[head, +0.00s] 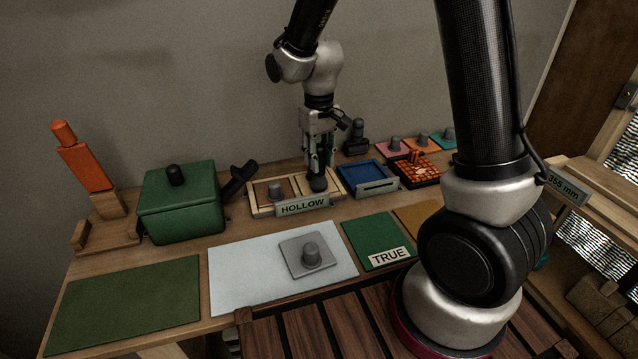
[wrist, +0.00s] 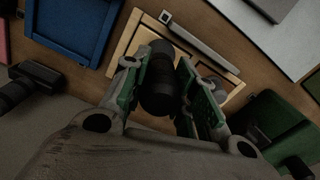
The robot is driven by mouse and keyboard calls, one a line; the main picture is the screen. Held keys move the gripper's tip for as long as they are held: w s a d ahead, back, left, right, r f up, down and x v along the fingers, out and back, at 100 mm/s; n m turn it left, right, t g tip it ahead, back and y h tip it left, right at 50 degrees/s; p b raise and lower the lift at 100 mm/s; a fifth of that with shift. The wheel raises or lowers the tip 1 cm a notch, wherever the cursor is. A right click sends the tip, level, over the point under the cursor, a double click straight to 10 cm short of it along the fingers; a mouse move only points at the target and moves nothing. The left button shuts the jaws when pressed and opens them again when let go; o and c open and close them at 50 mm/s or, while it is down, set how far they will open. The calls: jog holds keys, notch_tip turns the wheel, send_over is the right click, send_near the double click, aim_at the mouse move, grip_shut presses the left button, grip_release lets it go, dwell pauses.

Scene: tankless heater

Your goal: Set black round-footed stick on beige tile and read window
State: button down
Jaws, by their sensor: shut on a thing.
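My gripper (head: 318,166) is shut on a black round-footed stick (head: 317,183), holding it upright over the right part of a wooden tray (head: 253,210). The stick also shows between the green finger pads in the wrist view (wrist: 157,82). Its round foot is at the beige tile (head: 303,188); I cannot tell whether it touches. A brown tile (head: 262,193) with a grey knob lies in the left part of the tray. A window (head: 303,205) on the tray's front reads "HOLLOW".
A green lidded box (head: 180,212) stands left of the tray, and a blue tray (head: 367,178) right of it. Another black stick (head: 356,137) stands behind. In front lie a white sheet (head: 235,280) with a grey knobbed plate (head: 310,255), and a green mat (head: 372,235) labelled "TRUE".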

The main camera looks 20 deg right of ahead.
aim_at(319, 145)
jog(key=shift+f, duration=0.5)
dwell(0.3)
jog(key=shift+r, duration=0.1)
dwell(0.4)
jog(key=shift+r, duration=3.45)
